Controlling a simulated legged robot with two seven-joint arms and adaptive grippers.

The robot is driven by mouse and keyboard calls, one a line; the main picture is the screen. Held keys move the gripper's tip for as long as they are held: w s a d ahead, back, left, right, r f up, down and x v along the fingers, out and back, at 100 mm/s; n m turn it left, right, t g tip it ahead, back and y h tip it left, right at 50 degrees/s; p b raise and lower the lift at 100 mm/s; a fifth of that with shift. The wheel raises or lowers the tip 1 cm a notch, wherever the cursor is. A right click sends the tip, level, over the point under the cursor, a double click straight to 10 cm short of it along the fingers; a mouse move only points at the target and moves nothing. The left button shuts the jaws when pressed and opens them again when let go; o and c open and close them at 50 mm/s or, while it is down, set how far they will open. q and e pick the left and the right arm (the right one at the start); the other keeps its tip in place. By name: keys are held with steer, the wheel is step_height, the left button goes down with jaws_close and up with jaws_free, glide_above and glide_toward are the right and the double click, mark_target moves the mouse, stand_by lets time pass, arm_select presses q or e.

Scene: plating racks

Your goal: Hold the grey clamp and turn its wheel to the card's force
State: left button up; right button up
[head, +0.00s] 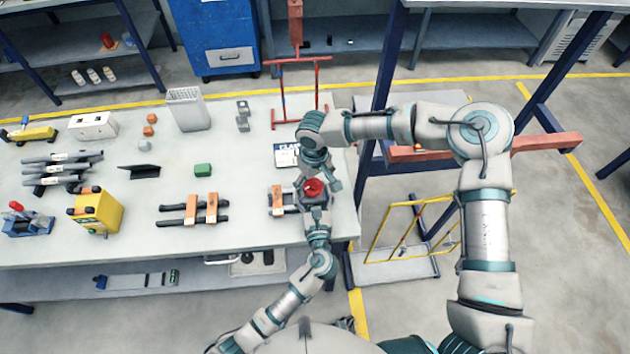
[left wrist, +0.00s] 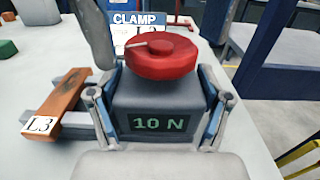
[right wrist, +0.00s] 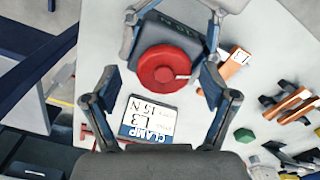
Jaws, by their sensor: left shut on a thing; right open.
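The grey clamp (left wrist: 165,97) stands on the table with a red wheel (left wrist: 162,57) on top. Its display reads 10 N. The wheel's white mark points left in the left wrist view and right in the right wrist view. My left gripper (left wrist: 160,110) is shut on the clamp's body, one finger on each side. My right gripper (right wrist: 160,80) is open above the wheel, fingers apart to either side and not seen touching it. The card (right wrist: 148,118) lies beside the clamp and reads CLAMP, L3, 15 N.
An orange bar labelled L3 (left wrist: 55,105) crosses grey rails left of the clamp. Another orange-barred set (head: 193,208) and a green block (head: 203,170) lie farther left. A red frame (head: 300,95) stands behind. The table's right edge is close to the clamp.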

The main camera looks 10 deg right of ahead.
mark_target(314, 184)
step_height(314, 184, up, 12)
steer(key=shift+f, duration=0.15)
steer(key=shift+w, duration=0.15)
